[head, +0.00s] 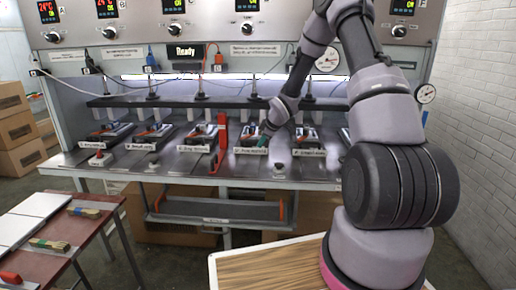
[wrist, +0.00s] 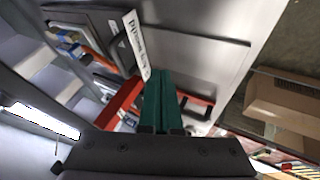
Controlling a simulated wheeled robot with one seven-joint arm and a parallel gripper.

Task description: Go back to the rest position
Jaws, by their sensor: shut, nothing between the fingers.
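My gripper (head: 266,139) reaches to the press bench in the head view, beside one of the middle stations. Its green fingers lie together with nothing between them in the wrist view (wrist: 161,92). The press machine (head: 130,60) has a row of stations with dark moulds on a metal bench (head: 330,172). An upright red lever (head: 223,140) stands just left of my gripper. In the wrist view a red part (wrist: 120,104) lies just left of the fingers, and a white label strip (wrist: 136,45) is beyond them.
A wooden-topped surface (head: 270,270) is near me at the front. A white brick wall (head: 480,130) bounds the right.

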